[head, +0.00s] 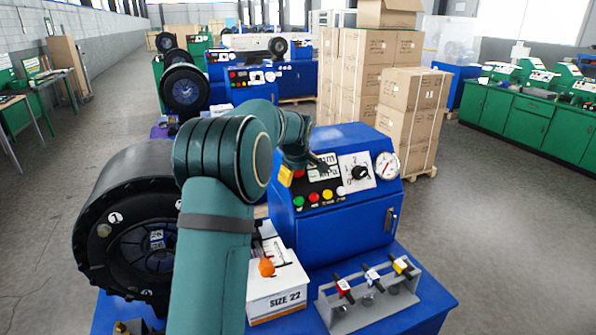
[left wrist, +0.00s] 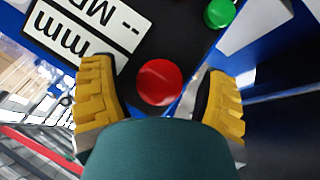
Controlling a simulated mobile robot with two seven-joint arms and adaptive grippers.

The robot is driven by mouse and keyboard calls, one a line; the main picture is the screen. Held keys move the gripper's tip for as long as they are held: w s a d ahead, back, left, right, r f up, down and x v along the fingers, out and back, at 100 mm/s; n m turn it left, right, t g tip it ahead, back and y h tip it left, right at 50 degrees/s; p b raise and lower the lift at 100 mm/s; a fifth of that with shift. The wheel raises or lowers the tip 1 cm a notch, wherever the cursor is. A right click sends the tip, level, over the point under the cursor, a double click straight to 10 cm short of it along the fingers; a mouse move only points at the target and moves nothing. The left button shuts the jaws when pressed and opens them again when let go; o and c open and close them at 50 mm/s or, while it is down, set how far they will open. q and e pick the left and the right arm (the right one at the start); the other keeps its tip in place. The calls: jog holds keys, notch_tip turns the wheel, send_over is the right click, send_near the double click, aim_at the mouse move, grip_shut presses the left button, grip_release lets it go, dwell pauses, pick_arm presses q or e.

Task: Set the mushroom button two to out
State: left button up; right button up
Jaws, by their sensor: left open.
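A red round mushroom button (left wrist: 160,82) shows from above in the left wrist view, between the yellow fingertips of my left gripper (left wrist: 160,100). A gap shows on each side of its cap. I cannot tell its depth or whether it is in or out. In the head view the left gripper (head: 292,172) is at the upper left of the blue machine's control panel, by a red button (head: 299,173) that it partly hides. The left gripper is open. My right gripper is not in view.
A white box (head: 278,294) and a grey rack (head: 372,307) stand in front. A large black reel (head: 125,225) is at left.

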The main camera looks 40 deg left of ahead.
pick_arm(q)
grip_shut()
jog(key=shift+d+r, duration=0.1)
jog(key=shift+s+d+r, duration=0.1)
jog(key=shift+d+r, duration=0.05)
jog(key=shift+s+d+r, duration=0.1)
jog(key=shift+d, duration=0.15)
grip_release()
jog(key=shift+a, duration=0.1)
